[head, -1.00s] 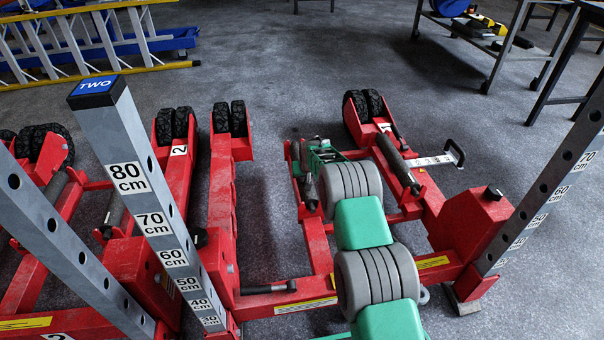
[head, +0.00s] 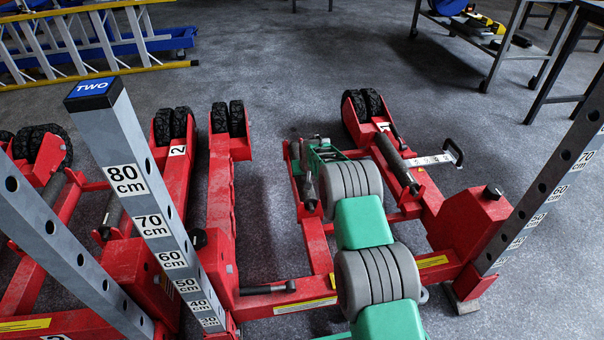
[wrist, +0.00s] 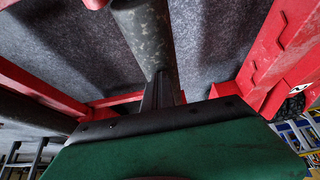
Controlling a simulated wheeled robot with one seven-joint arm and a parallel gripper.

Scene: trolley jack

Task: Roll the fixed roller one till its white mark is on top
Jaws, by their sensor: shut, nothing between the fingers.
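The red jack frame numbered 1 stands at centre right in the head view. It carries a dark grey roller (head: 309,188) on its left arm and another dark roller (head: 397,160) on its right arm. I cannot tell from the labels which is the fixed one. My gripper (head: 312,200), green and partly hidden behind my wrist, is at the left roller. In the wrist view my shut fingers (wrist: 162,90) point at a worn grey roller (wrist: 145,40) and overlap its near end. I cannot tell whether they touch it. No clear white mark shows on either roller.
A second red jack (head: 178,190) stands at left, with a grey post (head: 150,200) labelled TWO. Another scaled post (head: 545,195) rises at right. A ladder (head: 80,45) lies at the back left, and a trolley (head: 490,45) stands at the back right.

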